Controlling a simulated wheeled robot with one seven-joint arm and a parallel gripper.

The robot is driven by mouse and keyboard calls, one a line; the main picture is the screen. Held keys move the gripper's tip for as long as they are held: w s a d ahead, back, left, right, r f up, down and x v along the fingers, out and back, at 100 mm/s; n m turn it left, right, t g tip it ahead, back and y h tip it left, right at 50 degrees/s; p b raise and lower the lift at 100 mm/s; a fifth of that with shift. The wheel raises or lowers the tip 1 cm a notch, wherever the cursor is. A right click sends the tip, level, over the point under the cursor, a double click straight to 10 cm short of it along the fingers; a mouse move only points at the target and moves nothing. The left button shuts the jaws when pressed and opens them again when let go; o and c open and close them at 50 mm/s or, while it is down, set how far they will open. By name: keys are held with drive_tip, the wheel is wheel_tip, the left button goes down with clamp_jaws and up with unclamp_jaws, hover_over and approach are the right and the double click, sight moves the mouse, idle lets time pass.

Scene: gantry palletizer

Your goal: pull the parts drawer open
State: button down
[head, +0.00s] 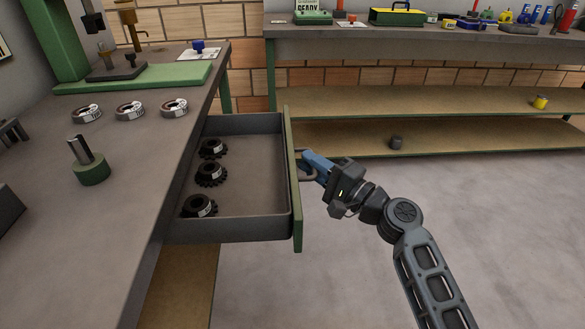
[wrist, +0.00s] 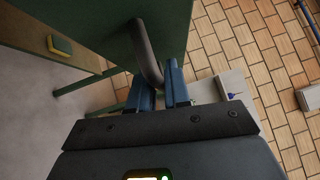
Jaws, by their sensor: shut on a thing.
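The parts drawer (head: 248,178) stands pulled out from the left workbench in the head view, with its grey inside showing. Several black gear-like parts lie along its left side. Its green front panel (head: 291,165) faces right and carries a grey bar handle (head: 306,172). My gripper (head: 312,164) reaches in from the right, with its blue fingers at the handle. In the wrist view, the handle (wrist: 147,55) runs down from the green panel to between the two blue fingers (wrist: 160,88), which are shut on it.
The left workbench (head: 130,165) holds several round labelled tins, a green cylinder with a metal post (head: 90,168) and a green press. A shelved bench (head: 400,98) stands along the back brick wall. The floor (head: 500,220) to the right is clear.

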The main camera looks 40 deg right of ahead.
drive_tip(key=shift+s+d+f, duration=0.1)
drive_tip(key=shift+s+d, duration=0.2)
drive_tip(key=shift+d, duration=0.05)
drive_tip(key=c, duration=1.2)
unclamp_jaws()
drive_tip(key=s+d+b, duration=0.1)
drive_tip(key=s, duration=0.6)
drive_tip(key=shift+s+f, duration=0.35)
drive_tip(key=shift+f, duration=0.1)
drive_tip(key=shift+d, duration=0.1)
